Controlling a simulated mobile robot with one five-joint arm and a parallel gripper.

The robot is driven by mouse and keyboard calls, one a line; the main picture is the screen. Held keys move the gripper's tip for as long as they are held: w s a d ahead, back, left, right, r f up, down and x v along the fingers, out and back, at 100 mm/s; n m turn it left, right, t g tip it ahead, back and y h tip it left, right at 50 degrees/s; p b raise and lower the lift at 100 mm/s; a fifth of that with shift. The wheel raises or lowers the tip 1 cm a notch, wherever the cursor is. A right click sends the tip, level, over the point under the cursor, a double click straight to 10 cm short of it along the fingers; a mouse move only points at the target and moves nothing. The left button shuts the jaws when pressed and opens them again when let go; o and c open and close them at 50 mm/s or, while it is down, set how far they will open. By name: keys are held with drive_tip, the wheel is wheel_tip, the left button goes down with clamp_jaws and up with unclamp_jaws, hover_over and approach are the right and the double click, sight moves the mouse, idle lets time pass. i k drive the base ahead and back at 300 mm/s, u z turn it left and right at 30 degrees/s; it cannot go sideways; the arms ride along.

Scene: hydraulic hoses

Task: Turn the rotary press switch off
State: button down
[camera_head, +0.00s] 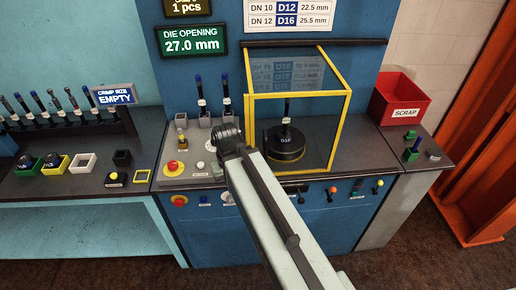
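A red knob on a yellow plate (180,201) sits on the blue front panel of the press, at the lower left; it looks like a rotary switch, but its label and position are too small to read. My arm reaches from the lower middle up to the press worktop. Its dark end, my gripper (227,139), is above the worktop, up and right of the red knob and apart from it. The fingers cannot be made out, so I cannot tell if they are open. My arm hides part of the worktop and front panel.
A red button on yellow (173,168) sits on the worktop. A yellow-framed guard (348,120) encloses a black die (286,148). A red scrap bin (400,98) stands at right, hose racks at left.

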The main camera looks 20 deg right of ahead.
sight(172, 166)
drive_tip(key=u, duration=1.1)
drive_tip(key=k, duration=0.8)
drive_tip(key=z, duration=0.55)
drive_tip(key=i, duration=1)
drive_tip(key=u, duration=0.05)
